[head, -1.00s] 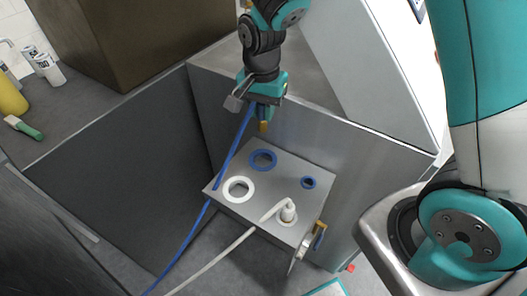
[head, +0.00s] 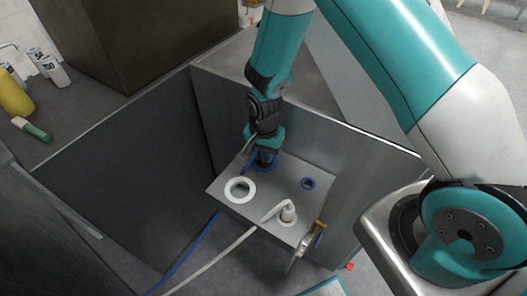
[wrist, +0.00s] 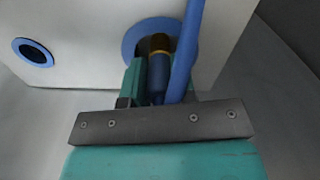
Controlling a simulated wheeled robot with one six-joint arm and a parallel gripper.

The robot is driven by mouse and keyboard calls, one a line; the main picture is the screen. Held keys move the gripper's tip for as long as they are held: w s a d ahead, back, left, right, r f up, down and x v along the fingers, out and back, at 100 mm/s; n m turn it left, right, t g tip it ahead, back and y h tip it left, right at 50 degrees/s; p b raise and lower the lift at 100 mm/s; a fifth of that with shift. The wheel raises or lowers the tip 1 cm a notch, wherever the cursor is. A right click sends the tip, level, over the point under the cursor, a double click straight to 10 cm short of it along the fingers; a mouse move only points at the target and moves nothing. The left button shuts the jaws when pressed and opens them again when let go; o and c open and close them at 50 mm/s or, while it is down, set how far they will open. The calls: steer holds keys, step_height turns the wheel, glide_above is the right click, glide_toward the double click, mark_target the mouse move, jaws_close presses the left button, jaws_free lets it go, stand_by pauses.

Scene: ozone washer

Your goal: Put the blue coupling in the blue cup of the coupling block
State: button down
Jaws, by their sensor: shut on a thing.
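My gripper (head: 265,160) is shut on the blue coupling (wrist: 157,80), a blue body with a brass-coloured end and a blue hose. In the wrist view the brass end is at the large blue-ringed cup (wrist: 137,38) of the grey coupling block (head: 238,206). In the head view my gripper is over that cup and mostly hides it and the coupling. I cannot tell how deep the brass end sits. A smaller blue ring (head: 308,183) shows to the right on the block; it also shows in the wrist view (wrist: 33,52).
A white ring (head: 240,190) is at the block's left, and a white elbow fitting with a hose (head: 286,211) at its front. A metal lever (head: 300,245) hangs at the front right. Grey metal walls (head: 120,180) surround the block.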

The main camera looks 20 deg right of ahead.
steer(key=shift+f, duration=0.2)
steer(key=c, duration=0.9)
jaws_free()
steer(key=shift+c, duration=0.2)
steer(key=shift+r, duration=0.1)
step_height(320, 180, up, 12)
steer(key=shift+f+b, duration=0.2)
steer(key=shift+b, duration=1.05)
steer(key=s+a+r+n+y, duration=0.2)
steer(key=s+r+n, duration=0.6)
steer(key=s, duration=0.2)
steer(key=s+a+r+n+y, duration=0.2)
steer(key=s+r+n, duration=0.5)
steer(key=s+r, duration=0.2)
steer(key=shift+s+a+r+n, duration=0.25)
steer(key=shift+s+a+n, duration=0.15)
steer(key=shift+s, duration=0.65)
